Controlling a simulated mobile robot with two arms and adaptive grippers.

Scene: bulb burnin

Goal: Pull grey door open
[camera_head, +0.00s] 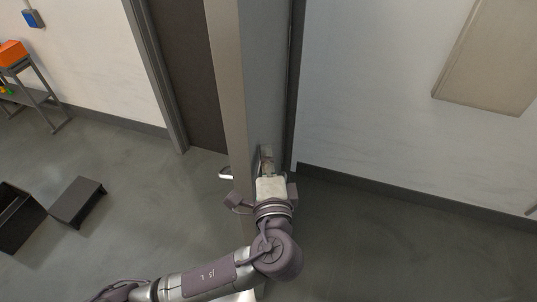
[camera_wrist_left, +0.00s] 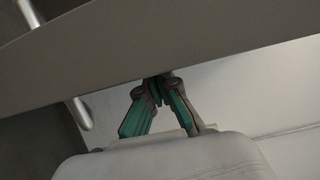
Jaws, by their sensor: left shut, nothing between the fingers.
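The grey door (camera_head: 228,95) stands open, seen nearly edge-on in the head view, jutting out from the wall. A metal lever handle (camera_head: 226,173) sticks out on its left side. My left gripper (camera_head: 266,153) is at the door's right-hand face, on the other side from that lever. In the left wrist view the door's edge (camera_wrist_left: 200,45) crosses as a broad grey band, with a bar-shaped handle (camera_wrist_left: 78,108) at the left. The green-padded fingers (camera_wrist_left: 158,88) are closed together with nothing between them, close to the door; contact cannot be told. My right gripper is not in view.
A dark doorway (camera_head: 185,75) with a grey frame lies left of the door. A black open box (camera_head: 17,222) and a dark low step (camera_head: 78,202) stand on the floor at left. A shelf (camera_head: 42,92) holds an orange bin (camera_head: 11,53). The floor at right is clear.

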